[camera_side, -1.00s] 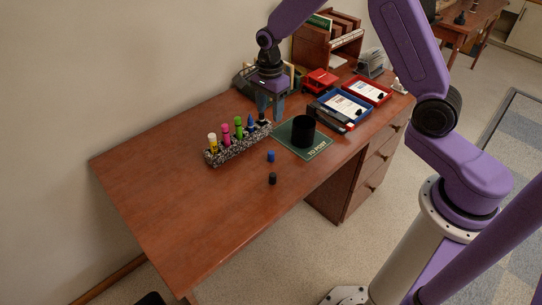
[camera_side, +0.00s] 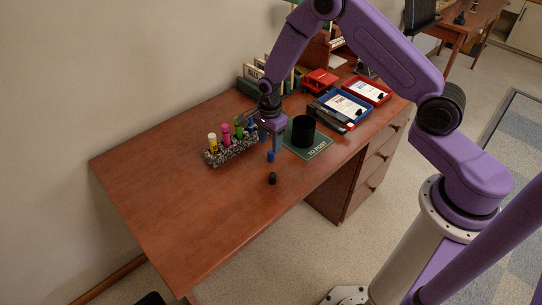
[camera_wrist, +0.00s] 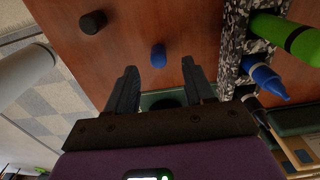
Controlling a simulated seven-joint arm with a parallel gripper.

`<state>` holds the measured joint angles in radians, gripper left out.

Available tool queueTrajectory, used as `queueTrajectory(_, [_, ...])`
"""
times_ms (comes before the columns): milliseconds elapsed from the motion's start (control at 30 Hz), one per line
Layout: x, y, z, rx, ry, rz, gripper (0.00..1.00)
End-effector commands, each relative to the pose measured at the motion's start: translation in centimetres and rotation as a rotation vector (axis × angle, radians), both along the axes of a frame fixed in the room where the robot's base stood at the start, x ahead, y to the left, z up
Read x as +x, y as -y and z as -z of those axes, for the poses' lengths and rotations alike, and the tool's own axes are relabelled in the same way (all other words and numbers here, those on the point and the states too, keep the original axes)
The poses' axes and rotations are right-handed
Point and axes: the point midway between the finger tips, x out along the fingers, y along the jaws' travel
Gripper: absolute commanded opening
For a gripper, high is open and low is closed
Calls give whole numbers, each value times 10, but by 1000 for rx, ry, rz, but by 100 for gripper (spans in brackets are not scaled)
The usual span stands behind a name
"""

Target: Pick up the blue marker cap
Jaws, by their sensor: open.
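The blue marker cap (camera_side: 271,157) stands on the brown desk top, near the front of the marker holder. My gripper (camera_side: 275,145) is close by it and pointing down, its fingers partly overlapping the view around the cap. In the wrist view, the blue cap (camera_wrist: 158,55) shows between and just beyond the two fingertips of my open gripper (camera_wrist: 159,68). Nothing is held. Whether the fingers are down around the cap or still above it is hard to tell.
A black cap (camera_side: 272,179) stands nearer the desk's front edge. A speckled holder (camera_side: 233,152) with several coloured markers is to the left. A black cup (camera_side: 303,131) on a green mat (camera_side: 319,151) is to the right. The desk's left part is clear.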

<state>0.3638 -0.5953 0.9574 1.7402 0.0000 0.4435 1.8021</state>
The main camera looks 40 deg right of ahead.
Motion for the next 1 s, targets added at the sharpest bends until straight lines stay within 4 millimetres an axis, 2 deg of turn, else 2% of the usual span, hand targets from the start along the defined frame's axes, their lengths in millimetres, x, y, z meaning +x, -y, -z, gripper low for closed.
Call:
queueTrajectory(400, [-3, 2, 46, 0, -2, 0, 53])
queueTrajectory(767, [-3, 2, 52, 0, 0, -1, 53])
queueTrajectory(900, [-3, 2, 52, 0, 0, 0, 7])
queueTrajectory(933, [-3, 2, 52, 0, 0, 0, 0])
queueTrajectory(1000, [-3, 2, 52, 0, 0, 0, 0])
